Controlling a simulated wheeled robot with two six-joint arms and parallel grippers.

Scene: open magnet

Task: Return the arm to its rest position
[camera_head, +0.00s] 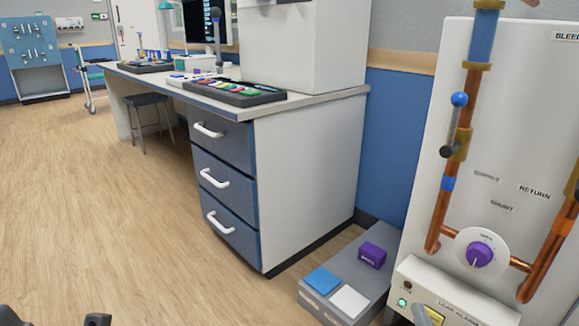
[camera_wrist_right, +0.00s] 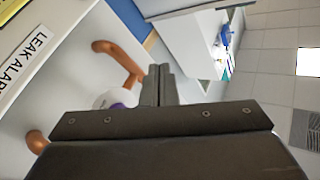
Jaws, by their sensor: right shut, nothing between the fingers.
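My right gripper (camera_wrist_right: 160,85) shows in the right wrist view with its two dark fingers together and nothing between them. It points past the white valve panel, with copper pipe (camera_wrist_right: 120,60) beyond the fingers. A purple knob (camera_wrist_right: 118,106) is partly hidden behind the gripper body. In the head view the panel (camera_head: 515,120) stands at the right, with the purple knob (camera_head: 479,254) on its white dial. Dark parts cut off at the bottom left of the head view seem to be mine, but I cannot tell which. My left gripper is not clearly seen.
A grey box (camera_head: 340,280) on the floor bears a purple box (camera_head: 372,255), a blue pad (camera_head: 321,281) and a white pad (camera_head: 349,301). The desk with blue drawers (camera_head: 228,185) stands behind. The wooden floor (camera_head: 90,210) at the left is clear.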

